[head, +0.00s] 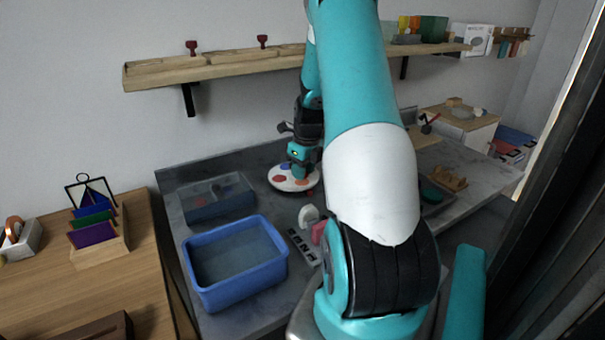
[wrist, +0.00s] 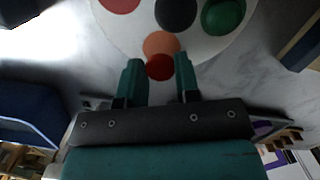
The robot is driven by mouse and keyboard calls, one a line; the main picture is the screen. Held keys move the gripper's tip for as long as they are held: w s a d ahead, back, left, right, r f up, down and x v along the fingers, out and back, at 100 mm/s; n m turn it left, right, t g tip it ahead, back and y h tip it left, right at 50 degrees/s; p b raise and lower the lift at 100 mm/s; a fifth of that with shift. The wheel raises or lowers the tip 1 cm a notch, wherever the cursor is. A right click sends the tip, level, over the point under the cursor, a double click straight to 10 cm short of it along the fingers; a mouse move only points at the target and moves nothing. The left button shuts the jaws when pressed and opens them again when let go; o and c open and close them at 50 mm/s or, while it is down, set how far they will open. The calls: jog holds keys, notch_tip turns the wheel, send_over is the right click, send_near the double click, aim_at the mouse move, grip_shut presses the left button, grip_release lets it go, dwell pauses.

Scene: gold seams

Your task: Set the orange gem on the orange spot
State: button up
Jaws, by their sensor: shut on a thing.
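A round white plate (head: 293,186) with coloured spots lies on the grey counter; it also shows in the wrist view (wrist: 205,48). My gripper (wrist: 159,70) is low over the plate's near edge in the wrist view, shut on a small round gem (wrist: 158,68) that looks red rather than orange. The orange spot (wrist: 160,43) is just beyond the gem, its near edge partly covered by it. I cannot tell whether the gem touches the plate. In the head view, my gripper (head: 298,170) is above the plate and hides part of it.
On the plate are a red spot (wrist: 120,3), a dark spot (wrist: 175,12) and a green round piece (wrist: 223,16). A blue bin (head: 235,262) and a grey-blue lidded box (head: 218,198) stand left of the plate. A wooden shelf (head: 225,67) runs along the wall above.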

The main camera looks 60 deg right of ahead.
jog(key=shift+w+d+f, duration=0.1)
jog(key=shift+w+f, duration=0.1)
jog(key=shift+f, duration=0.6)
jog(key=shift+f, duration=0.1)
jog(key=o, duration=0.9)
jog(key=shift+f, duration=0.1)
jog(key=shift+s+r, duration=0.15)
jog(key=shift+r, duration=1.15)
jog(key=shift+s+r, duration=0.2)
jog(key=shift+r, duration=1.15)
jog(key=shift+s+r, duration=0.15)
jog(key=shift+r, duration=1.15)
